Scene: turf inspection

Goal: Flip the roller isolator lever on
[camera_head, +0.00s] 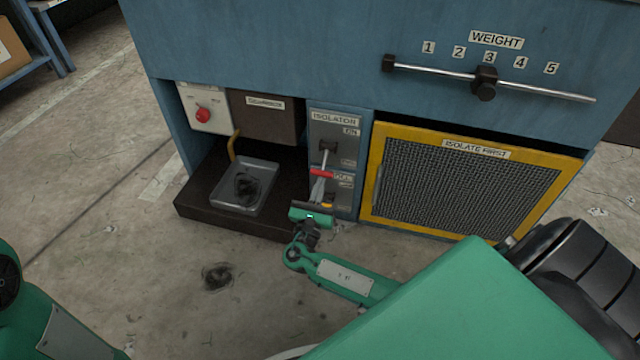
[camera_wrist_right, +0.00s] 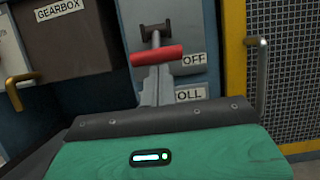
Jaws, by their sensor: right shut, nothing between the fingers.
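The roller isolator lever has a red crossbar handle (camera_head: 322,173) on a thin metal stem. It hangs down from a dark pivot on the grey isolator panel (camera_head: 343,134), pointing towards the lower OFF label; ON is at the top. In the right wrist view the red handle (camera_wrist_right: 172,54) lies across the stem, beside the OFF label. My right gripper (camera_head: 318,187) is shut and empty, its fingers (camera_wrist_right: 155,85) pointing up at the handle from just below. I cannot tell whether they touch it. My left gripper is out of view.
A yellow-framed mesh guard (camera_head: 376,205) labelled ISOLATE FIRST is right of the panel; its handle (camera_wrist_right: 262,75) sticks out. At left are the gearbox (camera_head: 262,118), a metal tray (camera_head: 225,201) and a red button (camera_head: 202,115). A weight slider (camera_head: 485,83) is above.

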